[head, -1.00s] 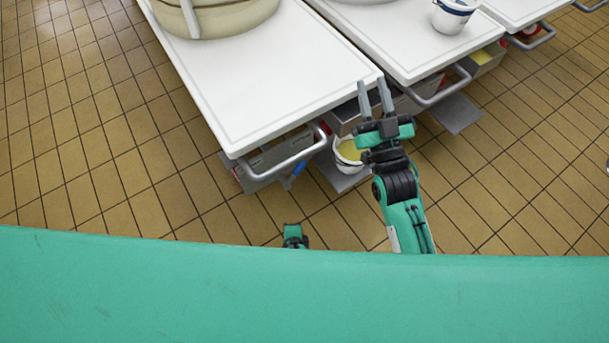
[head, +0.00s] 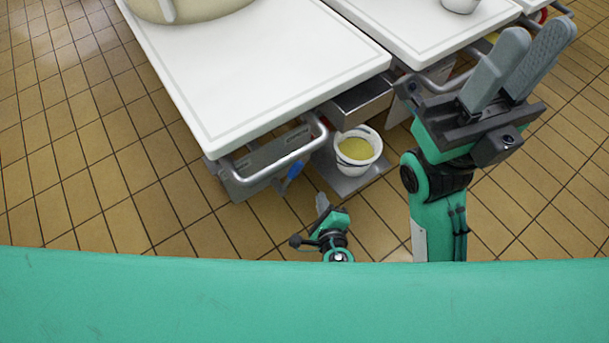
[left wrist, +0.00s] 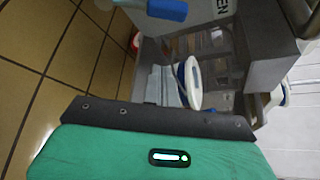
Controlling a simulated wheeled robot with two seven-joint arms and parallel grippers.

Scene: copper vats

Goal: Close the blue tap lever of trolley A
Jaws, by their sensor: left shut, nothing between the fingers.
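The blue tap lever (head: 295,168) shows under the front edge of the nearest white-topped trolley (head: 270,80). No letter A can be read on it. In the left wrist view a blue lever (left wrist: 167,10) is at the top, beside a grey plate with partly cut-off lettering. My left gripper (head: 322,204) is low in front of the trolley, below and right of the lever and apart from it. It is shut and empty; its fingers are not clear in the left wrist view. My right gripper (head: 538,65) is raised at the right, its fingers apart and empty.
A white bucket (head: 358,166) with yellowish contents stands on a low grey shelf right of the lever. A bar handle (head: 280,160) sticks out from the trolley front. A second trolley (head: 430,30) stands to the right. Tiled floor at the left is clear.

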